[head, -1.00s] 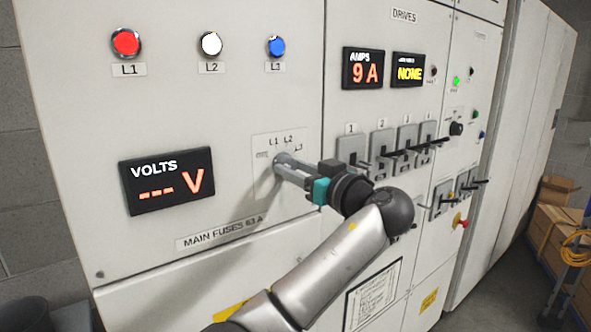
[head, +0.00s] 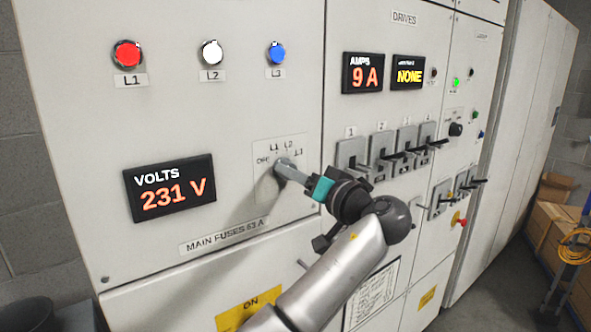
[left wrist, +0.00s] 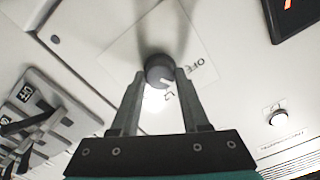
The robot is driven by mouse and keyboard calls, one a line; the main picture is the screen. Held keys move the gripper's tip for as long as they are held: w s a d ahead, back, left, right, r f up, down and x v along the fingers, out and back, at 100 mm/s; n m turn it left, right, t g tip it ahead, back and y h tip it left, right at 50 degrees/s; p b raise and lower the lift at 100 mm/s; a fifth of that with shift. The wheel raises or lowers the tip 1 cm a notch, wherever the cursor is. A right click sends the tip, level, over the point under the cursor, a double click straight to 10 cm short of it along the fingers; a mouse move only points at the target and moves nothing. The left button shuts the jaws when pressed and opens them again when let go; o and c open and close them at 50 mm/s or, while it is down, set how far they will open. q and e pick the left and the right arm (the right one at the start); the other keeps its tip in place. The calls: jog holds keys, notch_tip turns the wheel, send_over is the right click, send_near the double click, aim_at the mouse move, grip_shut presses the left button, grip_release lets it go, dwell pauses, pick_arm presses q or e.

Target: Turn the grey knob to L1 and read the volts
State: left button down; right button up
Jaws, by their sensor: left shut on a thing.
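The grey knob (left wrist: 160,70) sits on a pale plate (head: 262,150) marked OFF, L1, L2 and L3 on the cabinet front. My left gripper (head: 283,172) is shut on the knob, with one finger on each side of it in the left wrist view (left wrist: 160,82). The VOLTS display (head: 170,187) reads 231 V in orange. My right gripper is not in view.
Red L1 (head: 128,54), white L2 (head: 212,52) and blue L3 (head: 276,53) lamps are above. The AMPS display (head: 363,73) reads 9 A, and the one beside it (head: 408,72) reads NONE. Several switch handles (head: 383,153) stick out just right of my arm.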

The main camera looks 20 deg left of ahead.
pick_arm(q)
jog(key=shift+r+m+p, duration=0.1)
jog(key=shift+m+p, duration=0.25)
jog(key=shift+m, duration=0.45)
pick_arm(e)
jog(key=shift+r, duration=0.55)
pick_arm(q)
jog(key=shift+c, duration=2)
grip_release()
